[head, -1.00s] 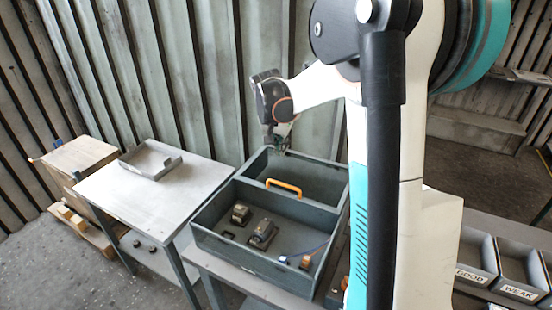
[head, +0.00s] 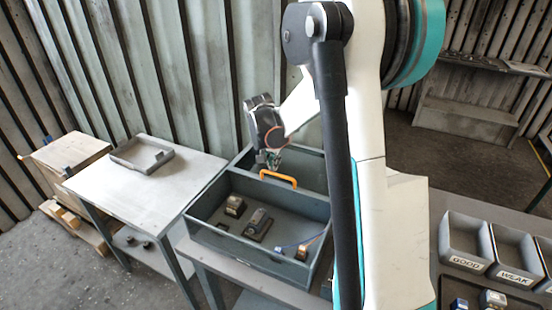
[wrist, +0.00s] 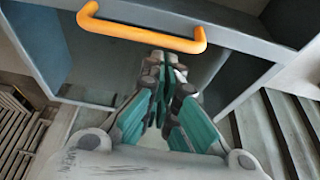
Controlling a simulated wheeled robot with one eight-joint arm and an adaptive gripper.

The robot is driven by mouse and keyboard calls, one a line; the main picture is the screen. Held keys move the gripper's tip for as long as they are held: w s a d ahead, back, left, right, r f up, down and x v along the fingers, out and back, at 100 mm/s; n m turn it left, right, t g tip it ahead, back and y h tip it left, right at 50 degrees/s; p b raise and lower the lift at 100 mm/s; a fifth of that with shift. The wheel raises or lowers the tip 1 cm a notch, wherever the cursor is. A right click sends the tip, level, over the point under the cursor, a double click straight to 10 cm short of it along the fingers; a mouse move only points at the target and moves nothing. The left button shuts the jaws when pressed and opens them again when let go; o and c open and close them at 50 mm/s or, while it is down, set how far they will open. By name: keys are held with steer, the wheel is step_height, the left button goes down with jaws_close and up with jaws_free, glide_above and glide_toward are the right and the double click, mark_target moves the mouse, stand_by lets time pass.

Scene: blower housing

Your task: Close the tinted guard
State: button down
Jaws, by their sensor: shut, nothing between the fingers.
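The blower housing (head: 240,254) is an open grey box with two compartments on a bench. An orange handle (head: 278,178) stands at the divider between them. It also crosses the top of the wrist view (wrist: 140,30). I cannot clearly make out a tinted pane; the handle probably belongs to the guard. My gripper (head: 270,160) is over the rear compartment, just behind the handle. In the wrist view my gripper (wrist: 165,62) is shut and empty, its fingertips close to the handle's bar. I cannot tell whether they touch it.
In the front compartment lie several small parts, including a dark block (head: 258,224) and a blue cable (head: 292,246). A side table (head: 150,190) holds a shallow grey tray (head: 142,157). Bins labelled GOOD (head: 466,262) and WEAK (head: 514,275) stand at the right.

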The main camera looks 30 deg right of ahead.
steer(key=shift+s+a, duration=0.1)
steer(key=shift+a, duration=0.05)
steer(key=s+a, duration=0.6)
steer(key=a, duration=0.4)
steer(key=s+a, duration=0.6)
steer(key=a, duration=0.4)
steer(key=shift+s+a, duration=0.15)
steer(key=shift+a, duration=0.2)
